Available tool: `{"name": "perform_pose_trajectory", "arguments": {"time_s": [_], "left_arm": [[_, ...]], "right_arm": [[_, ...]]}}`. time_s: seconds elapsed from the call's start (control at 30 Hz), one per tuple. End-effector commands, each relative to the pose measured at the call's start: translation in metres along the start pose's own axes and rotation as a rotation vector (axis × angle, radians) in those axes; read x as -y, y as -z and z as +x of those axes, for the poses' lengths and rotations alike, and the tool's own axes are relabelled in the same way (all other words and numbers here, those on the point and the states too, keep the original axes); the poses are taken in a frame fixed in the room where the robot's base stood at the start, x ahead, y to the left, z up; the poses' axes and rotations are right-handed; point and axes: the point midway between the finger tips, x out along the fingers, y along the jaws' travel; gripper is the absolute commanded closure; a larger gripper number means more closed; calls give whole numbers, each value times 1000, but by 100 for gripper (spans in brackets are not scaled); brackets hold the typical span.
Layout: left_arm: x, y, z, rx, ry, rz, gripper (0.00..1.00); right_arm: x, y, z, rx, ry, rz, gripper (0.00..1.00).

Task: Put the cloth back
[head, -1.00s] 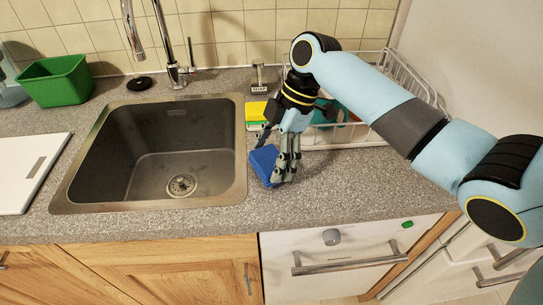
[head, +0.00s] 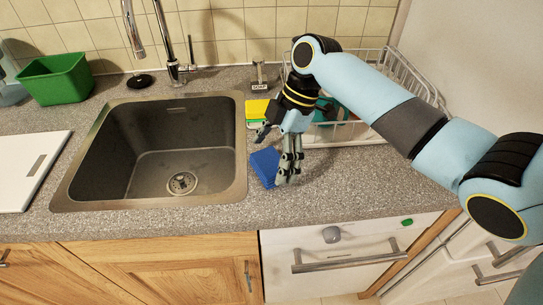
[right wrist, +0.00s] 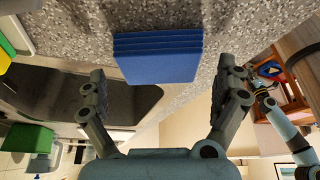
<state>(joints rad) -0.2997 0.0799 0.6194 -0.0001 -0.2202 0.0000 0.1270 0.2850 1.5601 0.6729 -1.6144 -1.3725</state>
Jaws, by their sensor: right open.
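The blue cloth (head: 265,167), a folded stack of layers, lies on the counter just right of the sink. My right gripper (head: 275,156) is low over the counter at the cloth, with its fingers spread. In the right wrist view the cloth (right wrist: 158,57) shows between and a little ahead of the two open fingertips (right wrist: 164,84), with a gap on each side. The gripper is open and holds nothing. Part of what looks like my left arm and gripper (right wrist: 265,102) shows small at the right of the wrist view; its jaws are unclear.
The sink (head: 240,180) is left of the cloth. Behind it are a yellow and green sponge (head: 256,109), a soap dispenser (head: 259,78) and a white dish rack (head: 415,78). A green tub (head: 54,80) and white board (head: 25,168) are far left. The counter front right is clear.

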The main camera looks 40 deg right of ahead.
Motion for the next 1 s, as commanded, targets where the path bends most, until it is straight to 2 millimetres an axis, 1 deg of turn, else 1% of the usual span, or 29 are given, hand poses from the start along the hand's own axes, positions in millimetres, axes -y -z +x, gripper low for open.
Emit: {"name": "perform_pose_trajectory", "arguments": {"time_s": [0.17,0.3,0.4,0.5,0.6,0.7,1.0], "left_arm": [[0,-1,5,1,0,0,60],[0,-1,8,1,0,0,60],[-1,-2,10,1,0,0,60],[-1,-2,12,1,0,0,60],[-1,-2,12,0,0,0,60],[-1,-2,13,0,0,0,60],[-1,-2,12,0,0,0,60]], "right_arm": [[-1,-2,-33,5,-5,-4,0],[-1,-2,-66,5,-4,-4,0],[-1,-2,-86,5,-3,-2,0],[-1,-1,-101,3,-3,-2,0],[0,-1,-110,2,-1,-2,0],[0,0,-114,2,-1,0,0],[0,0,-115,1,0,0,0]]}}
